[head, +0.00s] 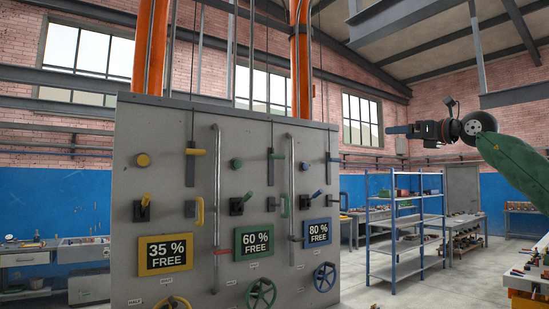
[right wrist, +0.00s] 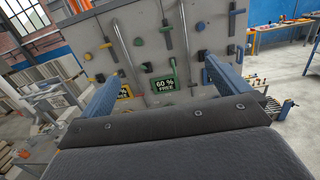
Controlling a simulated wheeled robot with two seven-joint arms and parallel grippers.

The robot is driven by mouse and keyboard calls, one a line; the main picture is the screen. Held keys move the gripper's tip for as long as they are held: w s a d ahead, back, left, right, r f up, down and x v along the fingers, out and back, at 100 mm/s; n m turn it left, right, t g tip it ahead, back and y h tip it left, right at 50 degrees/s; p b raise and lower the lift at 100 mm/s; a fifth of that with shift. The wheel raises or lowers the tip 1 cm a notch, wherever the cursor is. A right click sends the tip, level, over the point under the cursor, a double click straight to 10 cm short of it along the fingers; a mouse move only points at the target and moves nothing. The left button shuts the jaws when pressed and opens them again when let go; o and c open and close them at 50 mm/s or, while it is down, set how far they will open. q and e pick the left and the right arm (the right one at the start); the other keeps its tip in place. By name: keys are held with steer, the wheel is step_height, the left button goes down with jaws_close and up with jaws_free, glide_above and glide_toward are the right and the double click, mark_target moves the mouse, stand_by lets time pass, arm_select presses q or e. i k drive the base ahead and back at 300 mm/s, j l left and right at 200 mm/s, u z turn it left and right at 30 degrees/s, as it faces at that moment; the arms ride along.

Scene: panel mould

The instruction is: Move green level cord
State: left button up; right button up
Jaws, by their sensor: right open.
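The grey panel (head: 190,110) carries yellow, green and blue fittings. In the green column, a green T-shaped handle (head: 276,156) sits on a dark vertical slide, with a thin cord running up above it. It also shows in the right wrist view (right wrist: 166,29). I take it for the green level cord. My right gripper (head: 391,130) is raised to the right of the panel, apart from it. In the right wrist view its blue fingers (right wrist: 162,72) are spread with nothing between them, facing the panel. My left gripper is not in view.
Below the green handle are a green lever (head: 242,202), a 60 % FREE sign (head: 254,242) and a green handwheel (head: 261,294). Similar yellow and blue handles flank it. Long vertical rods (head: 217,190) stand out from the panel. Blue shelving (head: 394,245) stands behind at right.

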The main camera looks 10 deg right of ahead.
mark_target(273, 156)
steer(key=i+j, duration=0.3)
steer(key=i, duration=0.15)
steer(key=i+j, duration=0.25)
steer(key=i, duration=0.2)
steer(key=i+j, duration=0.3)
steer(key=i, duration=0.15)
steer(key=i+j, duration=0.25)
steer(key=i, duration=0.2)
